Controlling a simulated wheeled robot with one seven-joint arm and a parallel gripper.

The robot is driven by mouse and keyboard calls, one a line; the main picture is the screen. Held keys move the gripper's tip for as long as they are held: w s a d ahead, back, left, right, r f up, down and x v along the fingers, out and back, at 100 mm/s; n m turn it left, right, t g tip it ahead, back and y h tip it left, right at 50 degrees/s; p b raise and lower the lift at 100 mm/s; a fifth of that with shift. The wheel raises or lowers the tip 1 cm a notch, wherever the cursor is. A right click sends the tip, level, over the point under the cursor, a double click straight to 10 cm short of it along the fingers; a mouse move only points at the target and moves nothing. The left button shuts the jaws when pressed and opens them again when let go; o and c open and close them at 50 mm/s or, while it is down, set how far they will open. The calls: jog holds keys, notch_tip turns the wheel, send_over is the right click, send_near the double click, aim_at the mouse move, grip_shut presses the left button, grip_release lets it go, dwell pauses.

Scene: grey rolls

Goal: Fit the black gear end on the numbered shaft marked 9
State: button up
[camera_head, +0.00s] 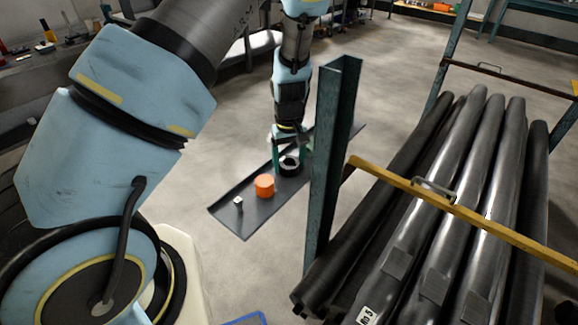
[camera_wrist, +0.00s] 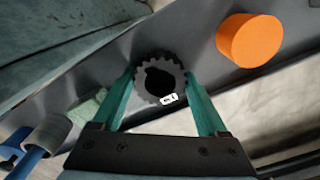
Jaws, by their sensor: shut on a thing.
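The black gear end (camera_head: 289,173) is a toothed ring with a notched hole and a small white label. It shows face-on in the wrist view (camera_wrist: 158,57). My gripper (camera_head: 289,152) is shut on it, with one green finger on each side of the ring in the wrist view. The gear is over or on the dark tray; I cannot tell whether it touches. Several long dark shafts (camera_head: 466,170) lie side by side on a rack at the right. One label (camera_head: 367,316) near the bottom edge seems to read 5. I see no 9.
The dark tray (camera_head: 222,212) also holds an orange cylinder (camera_head: 264,186) and a small pale-topped piece (camera_head: 238,204). A green post (camera_head: 330,165) stands between the tray and the shafts. A yellow bar (camera_head: 470,213) crosses above the shafts. The floor behind is clear.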

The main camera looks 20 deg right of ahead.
grip_shut()
jog(key=shift+r, duration=0.1)
dwell(0.3)
